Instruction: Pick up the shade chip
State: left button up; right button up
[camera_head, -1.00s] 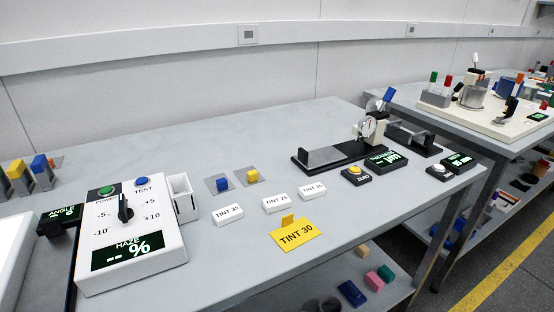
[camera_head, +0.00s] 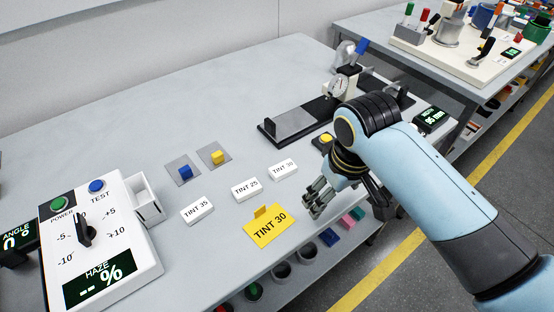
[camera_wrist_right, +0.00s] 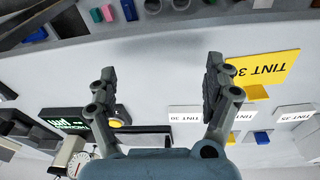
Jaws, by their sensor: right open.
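Two thin grey square chips lie on the bench in the head view, one with a blue knob (camera_head: 185,172) and one with a yellow knob (camera_head: 217,157). I cannot tell which is the shade chip. In front of them are white blocks marked TINT 35 (camera_head: 197,210), TINT 25 (camera_head: 247,188) and TINT 30 (camera_head: 284,169), and a yellow TINT 30 card (camera_head: 268,229) with an upright tab. My right gripper (camera_head: 349,205) is open and empty, right of the card near the bench's front edge; its spread fingers show in the wrist view (camera_wrist_right: 160,70). My left gripper is out of view.
A haze meter (camera_head: 100,235) with an open white slot box (camera_head: 147,197) stands at the left. A black-based gauge (camera_head: 288,125) and a yellow button (camera_head: 326,138) are behind my right arm. The bench (camera_head: 130,140) behind the chips is clear.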

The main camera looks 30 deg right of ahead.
jog(key=g+p, duration=0.2)
send_near(285, 169)
jog(key=f, duration=0.2)
jog(key=s+f, duration=0.1)
jog(key=shift+d+f+y, duration=0.1)
jog(key=shift+d+y, duration=0.2)
jog(key=f, duration=0.6)
jog(key=shift+w+a, duration=0.1)
jog(key=shift+w, duration=0.3)
jog(key=shift+r, duration=0.1)
jog(key=c, duration=1.2)
jog(key=shift+r, duration=0.15)
